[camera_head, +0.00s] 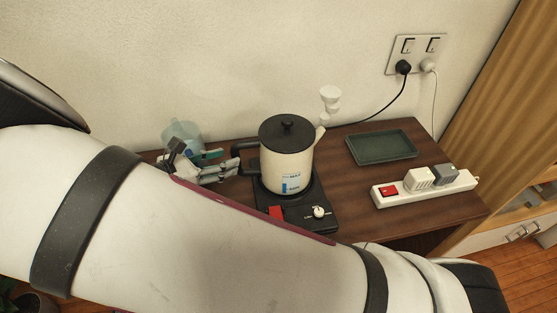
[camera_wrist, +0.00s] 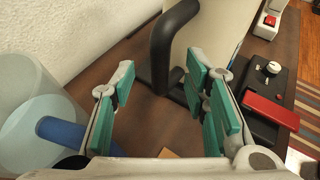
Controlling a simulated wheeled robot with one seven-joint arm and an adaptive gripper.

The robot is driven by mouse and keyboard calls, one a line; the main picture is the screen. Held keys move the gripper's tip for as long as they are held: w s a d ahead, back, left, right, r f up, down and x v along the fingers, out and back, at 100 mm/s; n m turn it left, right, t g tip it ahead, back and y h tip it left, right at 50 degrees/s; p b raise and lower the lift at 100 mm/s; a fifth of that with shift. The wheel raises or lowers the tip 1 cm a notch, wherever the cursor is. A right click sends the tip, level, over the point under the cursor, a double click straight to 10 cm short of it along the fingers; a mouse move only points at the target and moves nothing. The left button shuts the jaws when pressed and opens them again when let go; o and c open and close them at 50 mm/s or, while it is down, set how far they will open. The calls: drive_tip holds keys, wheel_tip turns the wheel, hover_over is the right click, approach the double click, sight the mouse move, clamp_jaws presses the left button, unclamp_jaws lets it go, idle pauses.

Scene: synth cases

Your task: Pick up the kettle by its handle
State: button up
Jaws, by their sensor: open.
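The kettle (camera_head: 287,160) is cream with a black lid and stands upright on a black hot plate (camera_head: 318,225). Its black handle (camera_head: 243,149) points left, towards my gripper (camera_head: 222,167). In the wrist view the kettle body (camera_wrist: 213,42) is at the top, with the handle (camera_wrist: 165,45) just beyond my gripper (camera_wrist: 165,85). My arm hides the front of the table in the head view.
A translucent container (camera_wrist: 35,115) with a blue object inside stands close to my left finger; it also shows in the head view (camera_head: 182,133). A green tray (camera_head: 381,148) and a white power strip (camera_head: 425,187) lie to the right. The wall is close behind.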

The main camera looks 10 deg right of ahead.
drive_tip(key=shift+x, duration=1.3)
clamp_jaws()
drive_tip(key=shift+r, duration=0.1)
